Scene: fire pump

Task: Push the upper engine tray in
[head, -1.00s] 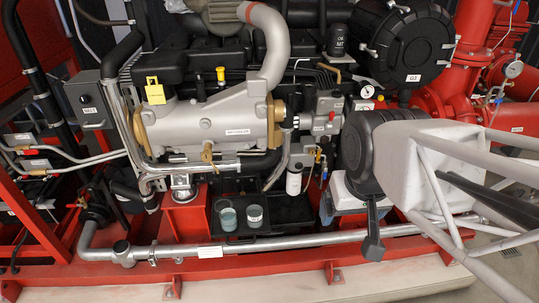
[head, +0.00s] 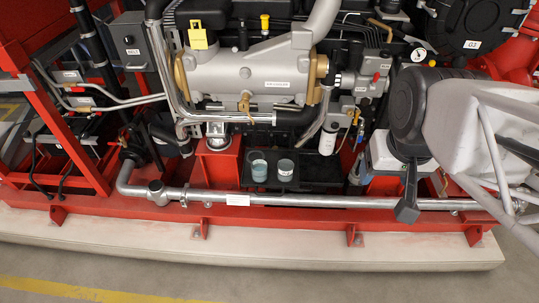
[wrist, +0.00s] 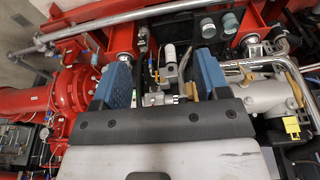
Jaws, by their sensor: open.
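A dark flat tray (head: 272,186) sits low under the engine, between red supports. Two small containers, a teal-tinted cup (head: 258,170) and a grey one (head: 286,170), stand on it. I cannot tell whether a second tray lies below it. My gripper (head: 407,207) hangs to the right of the tray, in front of the engine, apart from it; one dark finger shows pointing down. In the wrist view my gripper (wrist: 162,68) shows two blue pads spread apart with nothing held between them. The cups (wrist: 207,26) show beyond the right pad there.
A silver pipe (head: 330,202) runs across the front, below the tray. A red base rail (head: 280,218) and pale plinth (head: 250,247) lie in front. The floor in front is clear.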

